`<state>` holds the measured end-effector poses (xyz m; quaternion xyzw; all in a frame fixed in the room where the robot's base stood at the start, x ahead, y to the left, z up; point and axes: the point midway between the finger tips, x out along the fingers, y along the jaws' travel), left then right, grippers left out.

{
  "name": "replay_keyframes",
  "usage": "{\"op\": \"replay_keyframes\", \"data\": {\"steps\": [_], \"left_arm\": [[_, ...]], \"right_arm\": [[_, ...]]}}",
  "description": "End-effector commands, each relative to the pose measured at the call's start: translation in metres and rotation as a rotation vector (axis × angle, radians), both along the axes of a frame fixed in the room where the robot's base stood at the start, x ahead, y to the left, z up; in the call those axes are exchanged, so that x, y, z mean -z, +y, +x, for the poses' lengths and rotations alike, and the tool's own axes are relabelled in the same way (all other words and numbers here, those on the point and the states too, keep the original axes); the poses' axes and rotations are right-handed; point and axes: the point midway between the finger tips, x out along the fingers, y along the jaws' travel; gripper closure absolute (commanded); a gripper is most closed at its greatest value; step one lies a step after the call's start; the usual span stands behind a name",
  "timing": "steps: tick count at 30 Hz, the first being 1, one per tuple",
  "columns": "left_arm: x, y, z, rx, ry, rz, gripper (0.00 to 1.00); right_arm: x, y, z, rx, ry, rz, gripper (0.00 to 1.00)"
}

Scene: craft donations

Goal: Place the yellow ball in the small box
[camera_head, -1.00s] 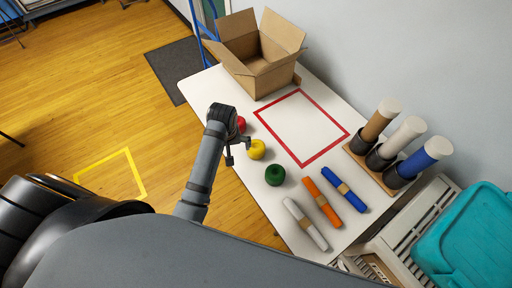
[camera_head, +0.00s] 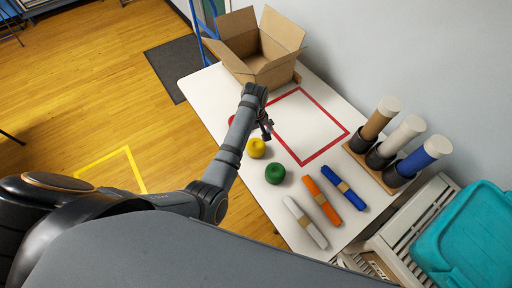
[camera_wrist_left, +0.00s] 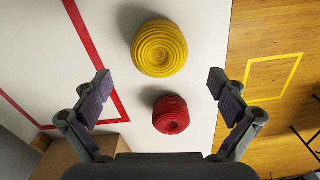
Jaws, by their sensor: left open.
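The yellow ball (camera_head: 256,148), a ribbed round ball of yarn, sits on the white table near its left edge. In the left wrist view the yellow ball (camera_wrist_left: 159,48) lies ahead of the open fingers, between their lines. My left gripper (camera_head: 267,128) is open and empty above the table, just beyond the yellow ball; its fingers also show in the left wrist view (camera_wrist_left: 164,90). The cardboard box (camera_head: 258,70) stands open at the table's far end, its flaps spread. My right gripper is not in view.
A red ball (camera_wrist_left: 171,115) lies close to the yellow one, mostly hidden by my arm in the head view. A green ball (camera_head: 275,173), white, orange and blue rolls (camera_head: 343,194) and upright tubes (camera_head: 404,140) stand nearer. The red-outlined square (camera_head: 322,158) is empty.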

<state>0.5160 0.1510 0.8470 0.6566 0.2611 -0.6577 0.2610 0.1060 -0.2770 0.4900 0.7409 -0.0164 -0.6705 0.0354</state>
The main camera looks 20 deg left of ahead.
Motion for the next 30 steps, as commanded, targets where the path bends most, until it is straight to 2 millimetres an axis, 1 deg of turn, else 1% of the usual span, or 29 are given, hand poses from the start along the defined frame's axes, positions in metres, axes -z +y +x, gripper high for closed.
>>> {"op": "replay_keyframes", "data": {"steps": [2,4,8,9,12,19,20,30], "left_arm": [[0.001,0.000,0.000,0.000,0.000,0.000,0.03],[0.008,-0.001,-0.002,0.000,0.003,0.000,0.03],[0.031,-0.005,-0.005,0.001,0.004,0.001,0.03],[0.038,-0.004,-0.004,0.001,0.003,0.001,0.03],[0.049,-0.004,-0.004,0.001,0.000,0.001,0.03],[0.052,-0.004,-0.004,0.000,-0.001,0.000,0.03],[0.052,-0.004,-0.004,0.000,-0.001,0.000,0.05],[0.052,-0.004,-0.004,0.000,-0.001,0.000,0.51]], "right_arm": [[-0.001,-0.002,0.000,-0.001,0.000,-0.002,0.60],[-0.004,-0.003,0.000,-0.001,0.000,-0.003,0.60],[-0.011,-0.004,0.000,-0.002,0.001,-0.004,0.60],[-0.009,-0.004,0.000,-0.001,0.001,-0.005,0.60],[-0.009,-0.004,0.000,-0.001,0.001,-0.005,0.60],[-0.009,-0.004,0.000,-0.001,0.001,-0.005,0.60],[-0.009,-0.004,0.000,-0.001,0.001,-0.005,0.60],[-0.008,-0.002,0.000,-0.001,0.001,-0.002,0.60]]}}
